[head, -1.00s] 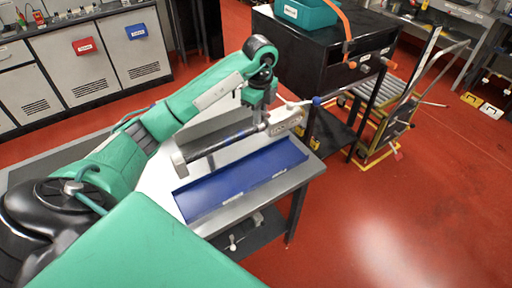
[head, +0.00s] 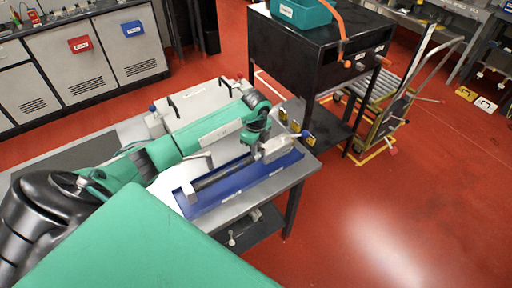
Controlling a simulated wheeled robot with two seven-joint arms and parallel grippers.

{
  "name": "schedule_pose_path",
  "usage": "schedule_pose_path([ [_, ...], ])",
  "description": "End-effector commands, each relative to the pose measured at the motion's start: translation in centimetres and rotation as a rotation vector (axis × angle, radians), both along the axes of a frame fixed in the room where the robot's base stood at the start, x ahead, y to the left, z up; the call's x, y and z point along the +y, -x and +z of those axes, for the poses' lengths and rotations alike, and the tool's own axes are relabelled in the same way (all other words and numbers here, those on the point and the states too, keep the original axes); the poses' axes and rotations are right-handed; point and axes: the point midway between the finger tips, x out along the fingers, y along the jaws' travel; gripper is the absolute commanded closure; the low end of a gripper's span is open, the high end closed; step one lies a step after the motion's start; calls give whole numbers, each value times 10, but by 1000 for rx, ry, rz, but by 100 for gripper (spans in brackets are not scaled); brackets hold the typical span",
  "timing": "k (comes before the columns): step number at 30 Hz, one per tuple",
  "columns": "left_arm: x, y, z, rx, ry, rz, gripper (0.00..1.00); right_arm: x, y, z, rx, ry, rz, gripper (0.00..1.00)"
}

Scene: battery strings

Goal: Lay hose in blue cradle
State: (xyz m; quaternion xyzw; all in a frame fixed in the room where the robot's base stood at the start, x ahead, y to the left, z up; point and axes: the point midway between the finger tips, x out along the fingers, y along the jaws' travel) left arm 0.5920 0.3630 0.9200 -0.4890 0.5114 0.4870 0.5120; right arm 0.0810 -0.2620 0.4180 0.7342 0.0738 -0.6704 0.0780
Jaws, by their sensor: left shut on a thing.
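The blue cradle (head: 246,186) is a long open tray lying along the front of the grey bench. The hose (head: 222,178) is a dark rod with pale grey end pieces, and it now shows within the outline of the cradle, lengthwise along it. My left gripper (head: 256,153) is shut on the hose near its right end, from above. The fingers are small and partly hidden by the wrist. I cannot tell whether the hose touches the cradle floor. My right gripper is not in view.
A grey case with dark handles (head: 200,103) stands behind my left arm on the bench (head: 300,174). A black cabinet (head: 300,45) with a teal bin (head: 300,12) stands behind right. A hand trolley (head: 385,105) is farther right. The red floor at right is clear.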

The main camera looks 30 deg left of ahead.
Motion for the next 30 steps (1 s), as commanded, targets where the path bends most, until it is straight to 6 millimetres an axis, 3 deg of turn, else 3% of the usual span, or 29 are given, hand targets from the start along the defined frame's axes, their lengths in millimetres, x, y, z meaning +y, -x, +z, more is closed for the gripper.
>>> schedule_pose_path([
  [13,0,-1,-10,-4,0,-1,100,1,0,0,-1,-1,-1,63],
  [14,0,0,-12,-1,0,-1,87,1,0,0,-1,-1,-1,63],
  [17,0,0,-11,-1,0,-1,67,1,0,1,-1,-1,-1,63],
  [25,0,0,-10,-1,0,-1,67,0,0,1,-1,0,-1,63],
  [30,0,-1,0,-4,-1,-1,67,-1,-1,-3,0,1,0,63],
])
